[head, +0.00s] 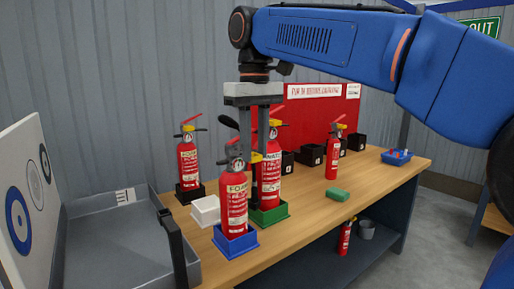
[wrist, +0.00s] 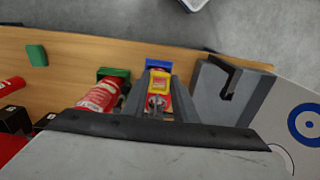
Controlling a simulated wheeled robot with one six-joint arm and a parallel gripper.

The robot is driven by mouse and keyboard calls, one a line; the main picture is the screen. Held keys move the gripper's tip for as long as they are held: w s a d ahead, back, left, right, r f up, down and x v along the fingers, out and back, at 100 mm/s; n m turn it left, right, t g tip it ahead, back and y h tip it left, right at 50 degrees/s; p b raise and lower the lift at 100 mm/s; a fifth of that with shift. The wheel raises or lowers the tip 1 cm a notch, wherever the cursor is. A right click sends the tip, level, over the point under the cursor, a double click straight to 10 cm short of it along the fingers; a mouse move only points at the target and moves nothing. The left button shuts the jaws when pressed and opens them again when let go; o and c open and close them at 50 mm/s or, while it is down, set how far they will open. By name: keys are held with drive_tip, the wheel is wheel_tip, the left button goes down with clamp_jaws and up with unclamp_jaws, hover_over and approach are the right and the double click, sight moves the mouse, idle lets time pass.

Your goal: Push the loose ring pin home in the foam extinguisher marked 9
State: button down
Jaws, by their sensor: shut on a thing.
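The foam extinguisher (head: 236,205) stands upright in a blue holder (head: 236,243) at the bench's near edge. It is red with a cream FOAM label; I cannot read a 9 on it. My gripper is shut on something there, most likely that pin. How deep the pin sits is hidden.
A second red extinguisher (head: 268,180) stands close behind in a green holder (head: 268,214). A white empty holder (head: 205,211) is at left, with another extinguisher (head: 188,165) behind. A grey tray (head: 120,235) is beside the bench. A green block (head: 338,194) lies on the right.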

drive_tip(key=shift+w+a, duration=0.5)
drive_tip(key=shift+w, duration=0.25)
drive_tip(key=shift+w+a, duration=0.45)
drive_tip(key=shift+w, duration=0.25)
drive_tip(key=shift+w+a, duration=0.5)
drive_tip(key=shift+w, duration=0.25)
drive_tip(key=shift+w+a, duration=0.1)
idle(0.8)
drive_tip(key=c, duration=1.4)
unclamp_jaws()
drive_tip(key=shift+o, duration=0.2)
